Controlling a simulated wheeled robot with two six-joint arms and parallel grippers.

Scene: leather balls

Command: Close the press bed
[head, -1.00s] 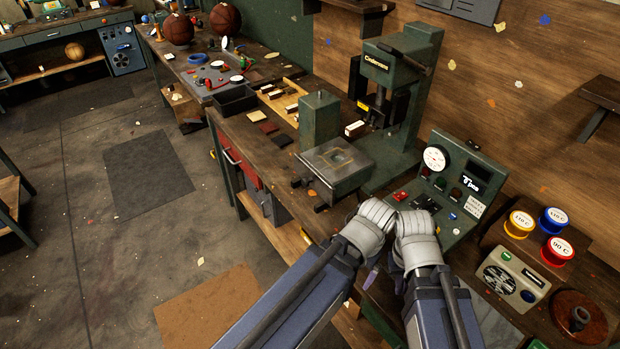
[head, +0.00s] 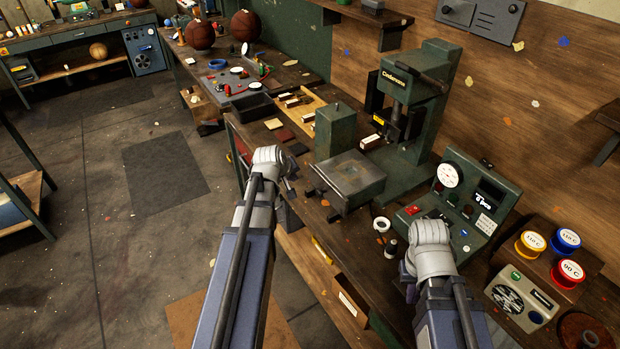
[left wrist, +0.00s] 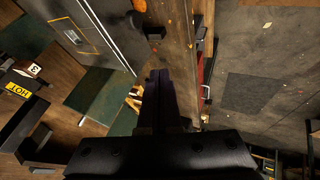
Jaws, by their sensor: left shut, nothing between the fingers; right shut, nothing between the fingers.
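The press bed (head: 347,176) is a flat grey plate that sticks out in front of the green press (head: 412,100). Small dark knobs stand at its front edge. It also shows at the upper left of the left wrist view (left wrist: 112,62), with a yellow outline on it. My left gripper (head: 290,186) is beside the bench's front edge, left of the bed and apart from it. In the left wrist view its dark fingers (left wrist: 158,78) are together and empty. My right gripper (head: 418,246) is in front of the control panel, its fingers mostly hidden by the wrist.
A green block (head: 334,132) stands just left of the bed. The control panel (head: 462,205) with a gauge is to the right. Coloured tins (head: 568,272) stand at far right. A small white-ringed item (head: 381,224) lies between bed and panel. The floor left of the bench is open.

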